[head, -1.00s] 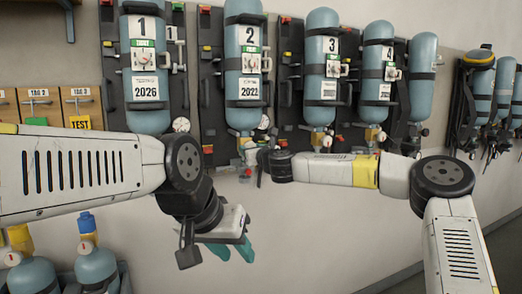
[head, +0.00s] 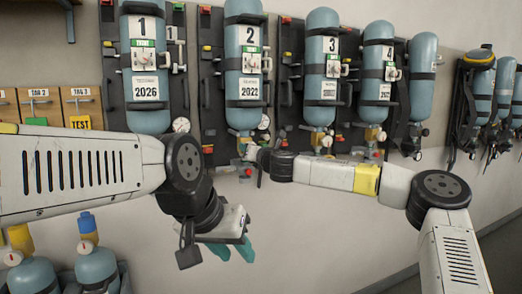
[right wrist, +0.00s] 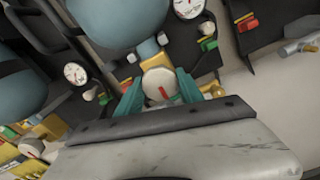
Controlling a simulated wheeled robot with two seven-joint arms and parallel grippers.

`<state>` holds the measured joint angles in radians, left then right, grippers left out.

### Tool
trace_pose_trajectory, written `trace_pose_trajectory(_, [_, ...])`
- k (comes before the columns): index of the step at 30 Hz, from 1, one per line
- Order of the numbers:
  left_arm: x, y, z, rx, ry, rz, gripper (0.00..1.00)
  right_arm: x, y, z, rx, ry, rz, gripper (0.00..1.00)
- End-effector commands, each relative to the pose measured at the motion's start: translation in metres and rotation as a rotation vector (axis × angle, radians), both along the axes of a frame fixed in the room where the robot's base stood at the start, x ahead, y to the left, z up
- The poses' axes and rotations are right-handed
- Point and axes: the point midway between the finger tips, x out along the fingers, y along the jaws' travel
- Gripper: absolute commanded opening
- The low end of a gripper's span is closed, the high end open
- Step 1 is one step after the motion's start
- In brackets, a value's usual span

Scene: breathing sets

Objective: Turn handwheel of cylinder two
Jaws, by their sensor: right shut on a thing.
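Cylinder two (head: 244,117) is a blue tank with a "2" label, strapped upright to a black wall panel in the head view. Its brass valve sits at its lower end. In the right wrist view, the pale round handwheel (right wrist: 157,84) with a red mark sits between the teal fingers of my right gripper (right wrist: 160,93), which is shut on it. In the head view, my right gripper (head: 252,158) is below cylinder two, and the wheel is mostly hidden there. My left gripper (head: 232,250) hangs lower, its teal fingers apart and empty, away from the wall gear.
Cylinder one (head: 147,117) hangs to the left, cylinder three (head: 320,112) and cylinder four (head: 375,110) to the right. A pressure gauge (right wrist: 75,73) and coloured fittings lie close to the right gripper. More tanks (head: 97,265) stand at lower left. The wall below is bare.

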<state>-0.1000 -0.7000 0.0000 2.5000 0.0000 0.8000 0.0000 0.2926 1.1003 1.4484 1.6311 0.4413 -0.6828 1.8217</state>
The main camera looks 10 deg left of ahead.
Motion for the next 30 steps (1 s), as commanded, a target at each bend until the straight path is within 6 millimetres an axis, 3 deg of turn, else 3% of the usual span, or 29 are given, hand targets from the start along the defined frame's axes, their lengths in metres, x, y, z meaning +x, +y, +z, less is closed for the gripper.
trace_pose_trajectory(4, [0.0,0.0,0.0,0.0,0.0,0.0,0.36,0.001,-0.001,0.0,0.002,0.003,-0.002,0.03])
trace_pose_trajectory(5, [0.0,0.0,0.0,0.0,0.0,0.0,0.36,0.001,-0.001,0.0,0.002,0.003,-0.002,0.48])
trace_pose_trajectory(8, [0.0,0.0,0.0,0.0,0.0,0.0,0.36,0.001,-0.001,0.0,0.001,0.002,-0.002,0.66])
trace_pose_trajectory(19, [0.0,0.0,0.0,0.0,0.0,0.0,0.36,-0.003,-0.003,0.0,0.0,0.0,-0.001,0.66])
trace_pose_trajectory(30, [0.0,0.0,0.0,0.0,0.0,0.0,0.36,-0.051,-0.036,0.0,-0.002,0.0,-0.001,0.66])
